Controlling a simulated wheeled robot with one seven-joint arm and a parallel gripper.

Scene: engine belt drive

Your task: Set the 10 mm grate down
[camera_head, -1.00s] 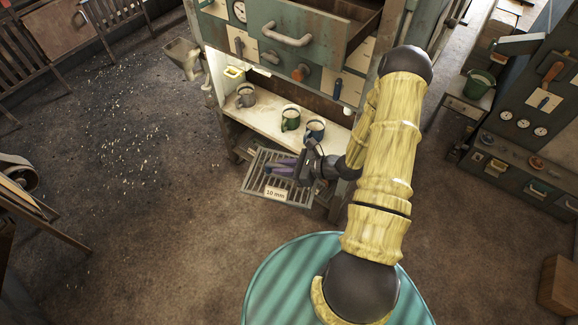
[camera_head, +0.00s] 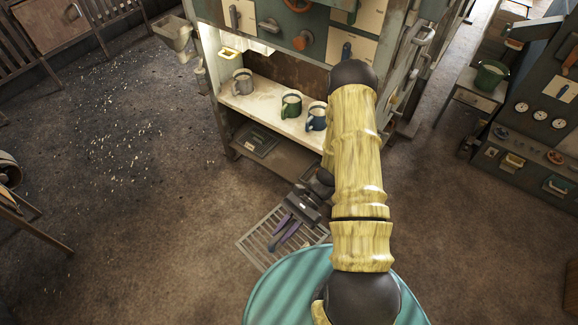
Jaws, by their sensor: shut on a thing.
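The 10 mm grate (camera_head: 258,238), a light metal frame with parallel bars, is in front of the machine's lower shelf, left of my round teal base. My gripper (camera_head: 281,236) is over the grate, its dark purple fingers shut on it. The exact grip point is hard to make out. The grate's label does not show now. My arm and base hide part of the grate's right side. I cannot tell how high the grate is above the floor.
The machine's shelf (camera_head: 262,109) holds a grey mug (camera_head: 243,82), a green mug (camera_head: 291,105) and a blue mug (camera_head: 316,116). Below, a dark labelled panel (camera_head: 256,141) lies on the lower shelf (camera_head: 285,160). Brown floor (camera_head: 150,240) is open to the left. A green bucket (camera_head: 490,75) stands at right.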

